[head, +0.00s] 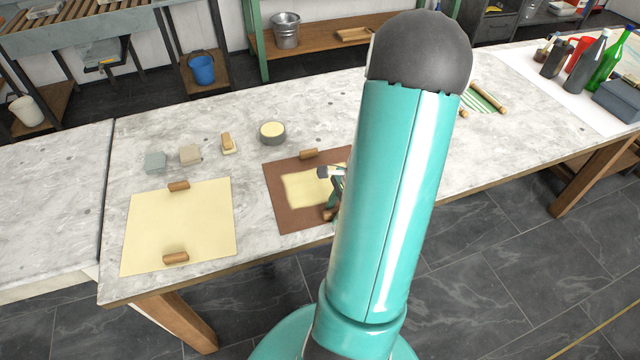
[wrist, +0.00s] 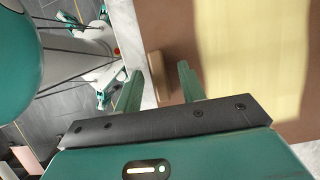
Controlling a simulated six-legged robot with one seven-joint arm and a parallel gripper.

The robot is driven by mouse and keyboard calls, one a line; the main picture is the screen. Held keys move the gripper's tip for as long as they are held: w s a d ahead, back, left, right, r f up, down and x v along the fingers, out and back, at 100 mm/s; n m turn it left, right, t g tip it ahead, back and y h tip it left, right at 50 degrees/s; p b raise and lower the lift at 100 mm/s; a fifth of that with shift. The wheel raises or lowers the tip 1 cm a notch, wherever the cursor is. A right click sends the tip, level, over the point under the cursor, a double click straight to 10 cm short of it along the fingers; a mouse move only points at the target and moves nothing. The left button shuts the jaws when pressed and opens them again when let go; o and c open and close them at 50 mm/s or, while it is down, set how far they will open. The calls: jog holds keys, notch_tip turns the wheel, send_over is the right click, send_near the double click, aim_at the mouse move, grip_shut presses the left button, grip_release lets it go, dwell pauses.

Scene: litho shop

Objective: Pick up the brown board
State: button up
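The brown board (head: 275,190) lies flat on the pale stone worktop in the head view, with a cream rectangle on its middle. It also shows in the wrist view (wrist: 188,28). One wooden grip block (head: 309,154) sits at its far edge. Another sits at its near edge, seen in the head view (head: 328,215) and the wrist view (wrist: 158,78). My gripper (wrist: 158,70) is open, its two fingers on either side of the near block in the wrist view. I cannot tell whether they touch it. My arm hides the board's right part in the head view.
A cream board (head: 180,226) with two wooden blocks lies to the left. A round tin (head: 272,133), a small brush (head: 228,144) and two small blocks stand behind. Bottles (head: 606,62) stand at the far right. The worktop's front edge is close to the brown board.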

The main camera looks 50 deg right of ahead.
grip_shut()
jog(key=shift+r, duration=0.1)
